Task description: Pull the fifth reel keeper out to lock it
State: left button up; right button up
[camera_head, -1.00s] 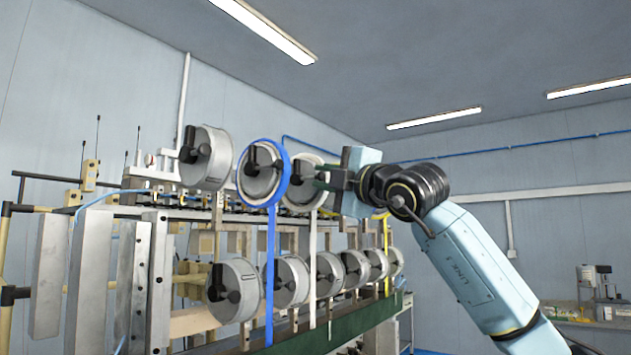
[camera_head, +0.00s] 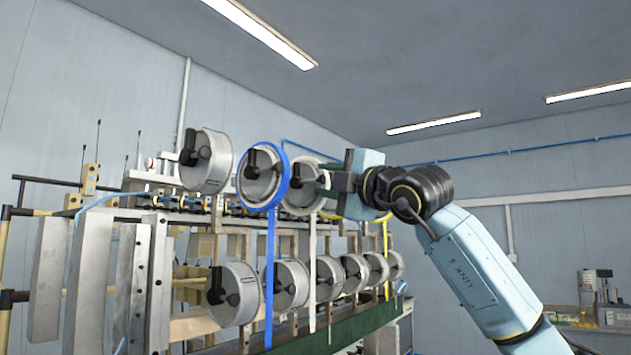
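The upper row of the winder holds a grey reel (camera_head: 216,160), a blue-rimmed reel (camera_head: 266,185) and a third grey reel (camera_head: 297,196), each with a black keeper at its hub. The first black keeper (camera_head: 191,147) and second black keeper (camera_head: 252,163) show clearly. My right gripper (camera_head: 319,180) points left at the third reel's face, overlapping its right side. Its two dark fingers look apart, with nothing visible between them. Whether they touch the third reel's keeper cannot be told. Upper reels farther right are mostly hidden behind the gripper; a yellow rim (camera_head: 350,214) peeks out below. My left gripper is out of view.
A lower row of several grey reels (camera_head: 236,291) runs back along the green beam (camera_head: 345,327). Blue (camera_head: 270,270) and yellow strips hang down between the rows. Upright metal plates (camera_head: 50,270) stand at the left. The space above the upper row is clear.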

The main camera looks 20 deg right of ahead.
jog(key=shift+b+v, duration=1.05)
jog(key=shift+v, duration=0.15)
jog(key=s+b, duration=0.2)
jog(key=s, duration=0.1)
jog(key=s+d+b, duration=0.1)
jog(key=s, duration=0.1)
jog(key=shift+d+r, duration=0.1)
jog(key=shift+r, duration=0.25)
jog(key=shift+w, duration=0.1)
